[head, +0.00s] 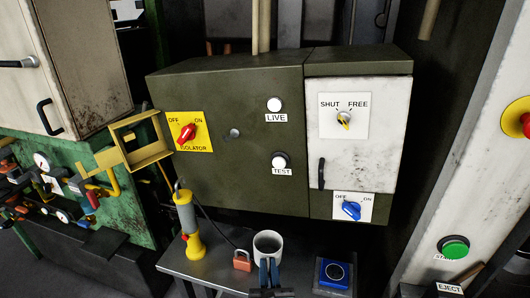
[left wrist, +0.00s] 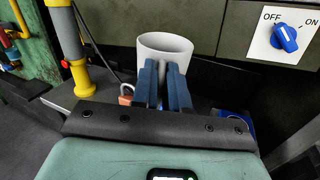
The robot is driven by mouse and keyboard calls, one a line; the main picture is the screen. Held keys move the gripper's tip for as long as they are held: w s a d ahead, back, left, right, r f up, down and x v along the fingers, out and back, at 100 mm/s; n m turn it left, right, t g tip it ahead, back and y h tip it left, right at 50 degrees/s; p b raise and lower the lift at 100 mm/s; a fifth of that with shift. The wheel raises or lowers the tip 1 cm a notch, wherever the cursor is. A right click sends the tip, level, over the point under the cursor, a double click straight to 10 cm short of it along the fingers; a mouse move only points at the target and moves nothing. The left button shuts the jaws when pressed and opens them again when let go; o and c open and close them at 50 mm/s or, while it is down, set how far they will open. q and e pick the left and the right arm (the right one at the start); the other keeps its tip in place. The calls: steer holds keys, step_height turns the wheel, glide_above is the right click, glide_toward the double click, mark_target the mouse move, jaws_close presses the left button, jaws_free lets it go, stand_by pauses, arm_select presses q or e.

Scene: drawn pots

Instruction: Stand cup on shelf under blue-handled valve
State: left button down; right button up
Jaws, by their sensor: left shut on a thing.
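A white cup (head: 268,243) is upright over the grey table, near the base of the dark green cabinet. It also shows in the left wrist view (left wrist: 165,46). My left gripper (head: 269,268) is shut on the cup's near wall, its blue fingers (left wrist: 164,82) pressed against it. I cannot tell whether the cup's bottom touches the table. Pipes and small valves (head: 62,190) stand at the far left, a small blue part (head: 83,222) among them. My right gripper is not in view.
A yellow frame (head: 138,140) juts out at left. A blue rotary switch (head: 351,210) is on the cabinet.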

arm_select(q)
steer(key=w+a+f+n+y+p, duration=0.1)
steer(key=w+a+f+y, duration=0.1)
steer(key=a, duration=0.7)
steer(key=w+a+f+n+g+y+p, duration=0.1)
steer(key=w+a+f, duration=0.3)
steer(key=a, duration=0.5)
steer(key=shift+w+a+n+y, duration=0.15)
steer(key=shift+w+n+y, duration=0.15)
steer(key=shift+w+y, duration=0.15)
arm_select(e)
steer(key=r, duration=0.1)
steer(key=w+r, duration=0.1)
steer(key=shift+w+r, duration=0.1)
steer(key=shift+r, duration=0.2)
